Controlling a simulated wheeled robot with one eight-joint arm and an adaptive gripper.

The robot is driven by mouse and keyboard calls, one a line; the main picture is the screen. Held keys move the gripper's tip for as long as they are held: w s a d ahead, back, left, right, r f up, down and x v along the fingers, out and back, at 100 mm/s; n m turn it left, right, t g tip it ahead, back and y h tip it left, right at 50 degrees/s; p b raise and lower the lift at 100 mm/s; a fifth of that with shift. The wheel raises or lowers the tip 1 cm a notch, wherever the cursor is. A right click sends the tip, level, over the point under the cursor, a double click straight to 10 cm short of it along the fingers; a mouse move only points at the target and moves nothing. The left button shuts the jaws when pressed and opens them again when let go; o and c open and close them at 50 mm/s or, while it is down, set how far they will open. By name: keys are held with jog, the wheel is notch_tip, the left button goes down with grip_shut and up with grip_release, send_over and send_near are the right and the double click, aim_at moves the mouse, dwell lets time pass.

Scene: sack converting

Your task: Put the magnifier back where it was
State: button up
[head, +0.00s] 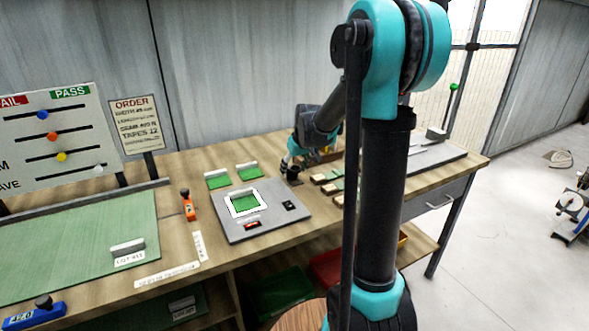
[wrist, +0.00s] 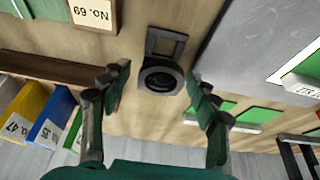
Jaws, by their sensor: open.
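The magnifier (wrist: 163,72) is dark, with a round lens part and a square frame, and sits on the wooden bench top in the wrist view. In the head view a small dark object that looks like it (head: 292,173) stands right of the grey plate. My gripper (wrist: 160,83) is open, with one finger on each side of the magnifier's round part and a gap to each. In the head view my gripper (head: 288,160) is small, just above that object, and partly hard to make out.
A grey plate (head: 240,231) with a framed green swatch lies left of the magnifier. Two green swatches with pale strips (head: 218,179) lie behind the plate. Wooden-ended pieces (head: 325,184) lie to the right. The wrist view shows yellow and blue numbered pieces (wrist: 28,110) and a wooden strip (wrist: 50,67).

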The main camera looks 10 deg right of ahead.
jog(key=shift+r, duration=0.1)
jog(key=v, duration=1.2)
